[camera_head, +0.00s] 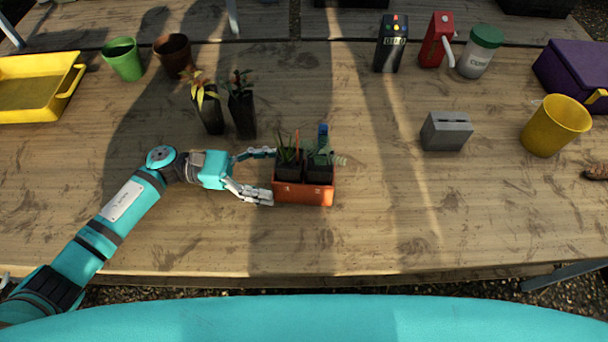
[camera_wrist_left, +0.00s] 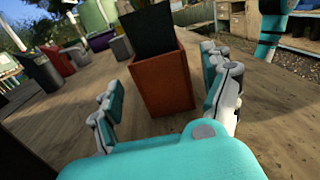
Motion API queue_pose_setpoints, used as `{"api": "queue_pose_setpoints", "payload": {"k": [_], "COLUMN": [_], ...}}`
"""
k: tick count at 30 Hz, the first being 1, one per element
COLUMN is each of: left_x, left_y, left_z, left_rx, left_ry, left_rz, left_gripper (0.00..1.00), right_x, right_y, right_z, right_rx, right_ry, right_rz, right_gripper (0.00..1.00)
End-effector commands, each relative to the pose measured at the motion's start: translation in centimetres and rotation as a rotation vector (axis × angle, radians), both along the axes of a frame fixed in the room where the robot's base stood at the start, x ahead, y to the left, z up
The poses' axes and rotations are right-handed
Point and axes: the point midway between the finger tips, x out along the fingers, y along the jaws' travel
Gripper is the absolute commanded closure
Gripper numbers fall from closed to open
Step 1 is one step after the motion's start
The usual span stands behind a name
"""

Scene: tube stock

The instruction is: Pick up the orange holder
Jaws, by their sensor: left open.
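The orange holder (camera_head: 303,194) stands upright on the wooden table, near the middle of the head view. It holds small black pots with green plants and a blue-topped item. My left gripper (camera_head: 264,173) is open at the holder's left end, its fingers pointing toward it. In the left wrist view the holder (camera_wrist_left: 162,84) stands ahead between the spread fingers of my gripper (camera_wrist_left: 165,105), with a black pot (camera_wrist_left: 148,32) rising from it. The fingers do not visibly close on it. My right gripper is in neither view.
Two potted plants (camera_head: 242,114) stand behind my left gripper. A grey block (camera_head: 446,131) and a yellow pot (camera_head: 555,126) are to the right. A yellow tray (camera_head: 72,82), a green pot (camera_head: 123,60) and a brown pot (camera_head: 173,54) are back left.

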Motion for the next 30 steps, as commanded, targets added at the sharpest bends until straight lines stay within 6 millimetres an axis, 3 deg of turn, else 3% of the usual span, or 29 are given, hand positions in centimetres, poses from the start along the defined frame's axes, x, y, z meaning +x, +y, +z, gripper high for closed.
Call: {"api": "queue_pose_setpoints", "payload": {"k": [7,15,24,30], "left_x": [-0.2,-0.5,-0.5,-0.5], "left_y": [-1.8,-5.6,-6.1,-6.1], "left_z": [0.3,0.3,0.1,0.1], "left_rx": [-0.001,-0.001,0.001,0.001], "left_ry": [0.000,0.000,-0.001,0.000], "left_rz": [0.000,0.000,0.001,0.001], "left_gripper": [0.18,0.18,0.18,0.44], "right_x": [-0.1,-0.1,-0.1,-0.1], "right_y": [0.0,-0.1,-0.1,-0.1], "right_z": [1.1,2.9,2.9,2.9], "right_rx": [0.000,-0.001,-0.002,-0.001], "right_ry": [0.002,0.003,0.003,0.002], "right_rz": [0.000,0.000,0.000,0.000], "right_gripper": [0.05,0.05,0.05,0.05]}}
